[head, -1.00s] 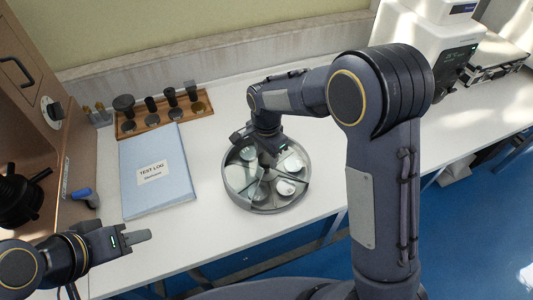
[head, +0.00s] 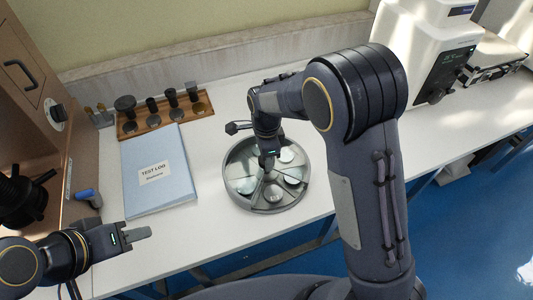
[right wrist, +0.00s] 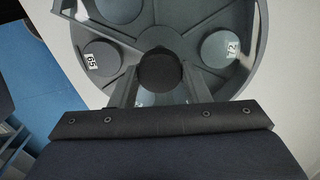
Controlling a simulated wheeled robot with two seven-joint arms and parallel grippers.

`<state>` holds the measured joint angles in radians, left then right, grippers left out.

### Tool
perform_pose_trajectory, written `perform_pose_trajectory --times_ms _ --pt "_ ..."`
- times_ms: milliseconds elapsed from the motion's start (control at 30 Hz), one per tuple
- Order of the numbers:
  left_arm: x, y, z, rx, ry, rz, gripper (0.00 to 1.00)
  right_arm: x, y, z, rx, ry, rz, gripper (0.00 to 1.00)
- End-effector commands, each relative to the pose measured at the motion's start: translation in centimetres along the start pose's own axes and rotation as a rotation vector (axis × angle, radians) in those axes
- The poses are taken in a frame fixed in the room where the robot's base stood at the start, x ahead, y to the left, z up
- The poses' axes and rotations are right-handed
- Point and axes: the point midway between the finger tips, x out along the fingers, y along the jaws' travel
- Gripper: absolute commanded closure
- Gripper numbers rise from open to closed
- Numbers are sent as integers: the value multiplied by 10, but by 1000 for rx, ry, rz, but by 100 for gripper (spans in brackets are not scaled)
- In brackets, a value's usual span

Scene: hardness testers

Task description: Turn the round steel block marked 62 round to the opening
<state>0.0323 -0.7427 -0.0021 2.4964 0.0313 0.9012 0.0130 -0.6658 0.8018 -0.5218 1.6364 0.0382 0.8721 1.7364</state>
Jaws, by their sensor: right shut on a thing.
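A round grey dish (head: 232,196) with dividers stands on the bench. Pale round steel blocks lie in its compartments. My right gripper (head: 267,162) is over its middle. In the right wrist view its fingers (right wrist: 158,92) are shut on the black centre knob (right wrist: 160,70). A block with a label like 65 (right wrist: 101,57) is at left there. A block whose label seems to end in 2 (right wrist: 219,46) is at right; its first digit is unclear. Another block shows partly behind the fingers. I cannot make out the opening for certain. My left gripper (head: 137,235) is away from the dish; its finger gap is hidden.
A blue test log folder (head: 160,195) lies left of the dish. Behind it is a wooden rack (head: 180,126) with several dark pieces. A brown machine (head: 40,110) stands at far left, a white tester (head: 425,50) at back right. The bench right of the dish is mostly clear.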

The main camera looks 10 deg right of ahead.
Motion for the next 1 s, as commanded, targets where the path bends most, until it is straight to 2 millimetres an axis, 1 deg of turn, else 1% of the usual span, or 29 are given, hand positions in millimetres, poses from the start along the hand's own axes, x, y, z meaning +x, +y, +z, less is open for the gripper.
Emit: perform_pose_trajectory --times_ms 33,1000 --pt "-2 1 -1 0 0 0 64 -3 -1 0 22 1 -5 99" --pt "-26 12 -13 0 0 0 64 -3 -1 0 506 1 -5 99"
